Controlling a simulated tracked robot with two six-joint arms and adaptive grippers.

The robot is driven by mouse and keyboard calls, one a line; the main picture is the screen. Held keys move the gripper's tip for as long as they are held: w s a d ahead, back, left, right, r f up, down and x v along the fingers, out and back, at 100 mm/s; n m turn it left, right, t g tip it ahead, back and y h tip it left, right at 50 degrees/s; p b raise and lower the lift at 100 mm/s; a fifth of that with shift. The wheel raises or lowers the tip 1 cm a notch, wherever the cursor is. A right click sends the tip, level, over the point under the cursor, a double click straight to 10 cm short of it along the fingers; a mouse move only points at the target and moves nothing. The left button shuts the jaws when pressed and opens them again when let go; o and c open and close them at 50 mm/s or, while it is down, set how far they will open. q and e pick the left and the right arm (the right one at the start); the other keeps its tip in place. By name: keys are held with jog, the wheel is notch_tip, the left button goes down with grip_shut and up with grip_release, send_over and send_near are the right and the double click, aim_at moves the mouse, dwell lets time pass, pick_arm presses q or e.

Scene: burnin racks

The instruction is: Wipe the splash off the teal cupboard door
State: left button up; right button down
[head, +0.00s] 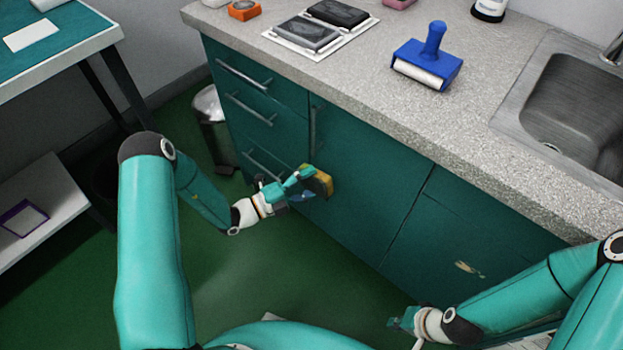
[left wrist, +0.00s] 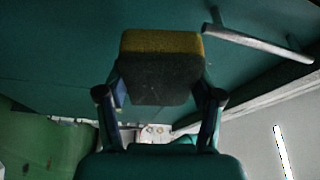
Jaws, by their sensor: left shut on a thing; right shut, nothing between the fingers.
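My left gripper (head: 303,186) is shut on a sponge (head: 321,181), yellow with a dark side. The sponge is at the teal cupboard door (head: 365,190), below its upright handle; I cannot tell whether it touches. In the left wrist view the sponge (left wrist: 160,80) sits between the fingers, its yellow part towards the teal surface. A small cream-yellow smear (head: 468,268), which looks like the splash, is on the teal front further right, apart from the sponge. My right gripper (head: 403,321) is shut and empty, low in front of the cupboard.
A speckled worktop (head: 360,90) overhangs the cupboard fronts. On it are a blue lint roller (head: 428,58), two dark blocks on a white tray (head: 272,40) and a sink (head: 575,110). Drawers with bar handles (head: 250,108) are left of the door. A bin (head: 212,130) stands beside them.

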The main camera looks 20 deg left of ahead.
pick_arm(q)
jog(key=shift+s, duration=0.15)
jog(key=shift+s+a+p, duration=0.2)
jog(key=shift+s+a, duration=0.05)
jog(key=shift+s, duration=0.4)
jog(key=shift+s+a+p, duration=0.2)
jog(key=shift+s+a, duration=0.05)
jog(key=shift+s, duration=0.4)
